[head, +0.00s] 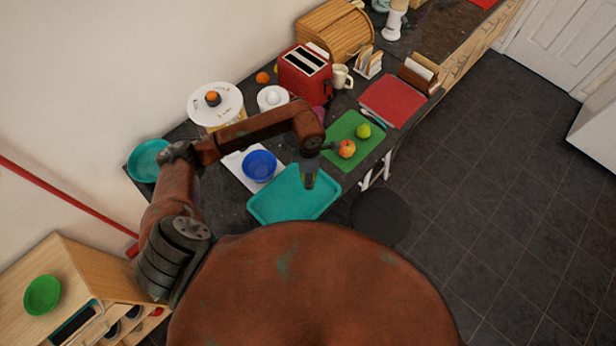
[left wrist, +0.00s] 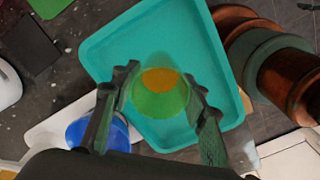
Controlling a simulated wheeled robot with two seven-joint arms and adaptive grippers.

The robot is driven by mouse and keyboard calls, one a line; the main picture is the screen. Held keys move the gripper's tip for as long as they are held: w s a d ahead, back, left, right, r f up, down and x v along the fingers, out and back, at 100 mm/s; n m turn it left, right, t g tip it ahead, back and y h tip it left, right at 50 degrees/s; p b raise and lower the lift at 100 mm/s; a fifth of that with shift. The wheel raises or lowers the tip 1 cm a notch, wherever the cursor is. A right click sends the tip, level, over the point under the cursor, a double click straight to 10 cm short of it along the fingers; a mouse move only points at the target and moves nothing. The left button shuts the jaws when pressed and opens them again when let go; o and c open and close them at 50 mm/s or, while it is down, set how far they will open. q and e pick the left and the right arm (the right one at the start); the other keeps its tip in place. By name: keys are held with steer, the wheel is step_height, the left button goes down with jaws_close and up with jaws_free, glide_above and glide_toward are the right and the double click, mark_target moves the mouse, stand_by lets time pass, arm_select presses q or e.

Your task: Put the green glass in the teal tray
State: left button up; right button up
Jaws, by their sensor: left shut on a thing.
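The green glass (left wrist: 160,97) is see-through, with an orange-yellow patch showing inside it, and sits between the fingers of my left gripper (left wrist: 156,100). My left gripper is shut on it. In the head view, my left gripper (head: 309,172) is over the right part of the teal tray (head: 268,206), and the glass shows only as a small dark-green shape below it. The teal tray fills the middle of the left wrist view (left wrist: 108,47) behind the glass. I cannot tell whether the glass touches the tray floor. My right gripper is not in view.
A blue bowl (head: 260,166) stands left of the tray on a white board. A green board (head: 345,128) with an apple (head: 347,149) and a green fruit (head: 363,131) lies behind and right. A red toaster (head: 305,75) stands farther back. The tray looks otherwise empty.

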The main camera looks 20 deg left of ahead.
arm_select(q)
steer(key=shift+w+a+f, duration=0.25)
steer(key=shift+w+f, duration=0.2)
steer(key=shift+f, duration=0.1)
step_height(320, 180, down, 3)
steer(key=shift+w+r+p, duration=0.1)
steer(key=shift+w+p, duration=0.05)
steer(key=shift+p, duration=0.8)
steer(key=shift+a+f, duration=0.1)
steer(key=shift+f, duration=0.3)
steer(key=shift+f, duration=0.15)
steer(key=o, duration=1.2)
